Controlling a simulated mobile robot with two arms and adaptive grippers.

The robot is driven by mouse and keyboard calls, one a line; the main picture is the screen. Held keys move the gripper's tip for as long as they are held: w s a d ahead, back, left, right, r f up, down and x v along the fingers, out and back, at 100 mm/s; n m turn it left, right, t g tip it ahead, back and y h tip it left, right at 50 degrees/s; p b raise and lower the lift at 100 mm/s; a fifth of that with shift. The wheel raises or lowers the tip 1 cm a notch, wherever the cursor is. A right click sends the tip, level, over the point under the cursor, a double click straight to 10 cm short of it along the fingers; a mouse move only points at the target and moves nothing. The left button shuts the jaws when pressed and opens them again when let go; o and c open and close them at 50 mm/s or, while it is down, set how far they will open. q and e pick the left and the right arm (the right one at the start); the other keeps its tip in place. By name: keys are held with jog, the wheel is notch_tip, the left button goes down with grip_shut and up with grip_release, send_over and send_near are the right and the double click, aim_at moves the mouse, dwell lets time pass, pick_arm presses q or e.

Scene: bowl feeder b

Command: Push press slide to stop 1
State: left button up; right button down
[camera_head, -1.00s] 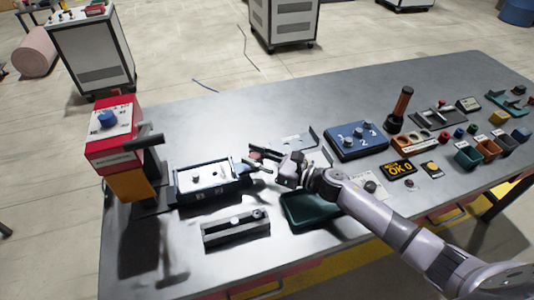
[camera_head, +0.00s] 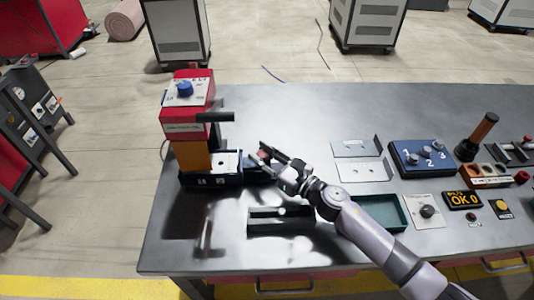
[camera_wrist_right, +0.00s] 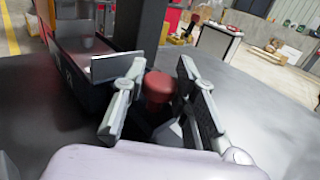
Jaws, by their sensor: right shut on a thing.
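The press (camera_head: 186,120) has a red head with a blue knob, an orange-yellow column and a black side lever. Its slide (camera_head: 226,162), with a pale top plate, sits on a dark track (camera_head: 228,181), its left part under the press head. Small markings on the track's front are too small to read surely. My right gripper (camera_head: 264,160) is at the slide's right end, shut on the red knob (camera_head: 263,154). In the right wrist view the red knob (camera_wrist_right: 158,88) shows between the two fingers (camera_wrist_right: 157,90). My left gripper is not in view.
A bracket plate (camera_head: 362,172) and a blue numbered box (camera_head: 421,157) stand further right. The table behind is clear.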

jog(key=c, duration=1.3)
grip_release()
jog(key=shift+s+d+f, duration=0.1)
jog(key=shift+s+d, duration=0.3)
jog(key=shift+d, duration=0.05)
jog(key=v, duration=1)
jog(key=shift+s+d, duration=0.3)
